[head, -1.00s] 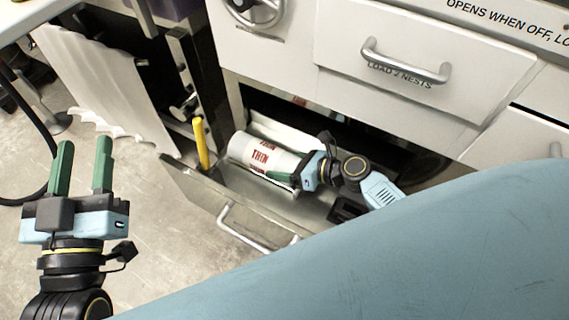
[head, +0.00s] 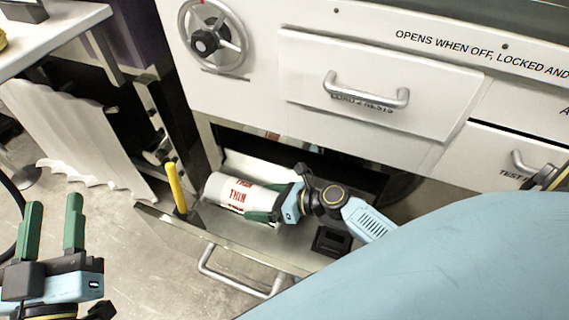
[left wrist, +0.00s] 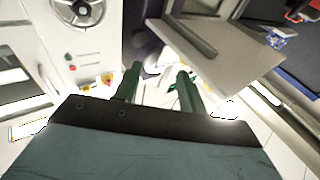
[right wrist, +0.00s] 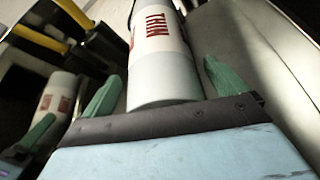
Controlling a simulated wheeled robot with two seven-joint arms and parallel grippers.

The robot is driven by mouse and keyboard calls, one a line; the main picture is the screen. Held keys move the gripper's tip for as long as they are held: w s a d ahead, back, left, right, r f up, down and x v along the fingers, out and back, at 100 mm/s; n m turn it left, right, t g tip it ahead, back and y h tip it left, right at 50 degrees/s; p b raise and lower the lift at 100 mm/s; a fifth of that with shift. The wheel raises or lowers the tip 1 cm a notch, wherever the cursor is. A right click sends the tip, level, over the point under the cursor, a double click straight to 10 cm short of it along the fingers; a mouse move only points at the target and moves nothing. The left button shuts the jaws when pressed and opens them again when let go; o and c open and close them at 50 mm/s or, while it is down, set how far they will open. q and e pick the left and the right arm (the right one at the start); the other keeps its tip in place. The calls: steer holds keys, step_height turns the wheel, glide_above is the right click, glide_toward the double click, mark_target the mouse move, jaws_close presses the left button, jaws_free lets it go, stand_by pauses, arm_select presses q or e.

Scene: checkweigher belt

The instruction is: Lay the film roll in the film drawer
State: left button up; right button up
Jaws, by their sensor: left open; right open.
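The film roll (head: 226,190) is white with red "THIN" lettering. It lies on its side in the open film drawer (head: 207,238), near the drawer's left end. My right gripper (head: 268,207) is inside the drawer at the roll's right end. In the right wrist view the roll (right wrist: 160,65) lies between the open green fingers (right wrist: 158,85), with a gap at the right finger. Contact at the left finger is unclear. My left gripper (head: 52,228) is open and empty, left of the drawer. Its spread fingers also show in the left wrist view (left wrist: 158,88).
A yellow upright handle (head: 176,188) stands at the drawer's left end. A closed drawer with a silver handle (head: 365,93) and a handwheel (head: 212,40) are above. A black block (head: 331,241) sits right of the roll.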

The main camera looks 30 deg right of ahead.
steer(key=p+v, duration=0.2)
steer(key=v, duration=0.3)
steer(key=shift+s+d+r, duration=0.2)
steer(key=shift+s+r, duration=0.05)
arm_select(q)
steer(key=s+a+f+g+y+p, duration=0.1)
steer(key=s+a+f+g+y, duration=0.1)
steer(key=s+f+g, duration=0.2)
steer(key=s+a+f+g+y+p, duration=0.1)
steer(key=s+a+f+g+y, duration=0.1)
steer(key=f+g, duration=0.6)
steer(key=shift+s+a+f+n+g+y, duration=0.35)
steer(key=shift+s+a+f, duration=0.55)
steer(key=shift+f, duration=1.2)
arm_select(e)
steer(key=v, duration=0.7)
arm_select(q)
steer(key=shift+s+d, duration=0.1)
arm_select(e)
steer(key=shift+r, duration=0.1)
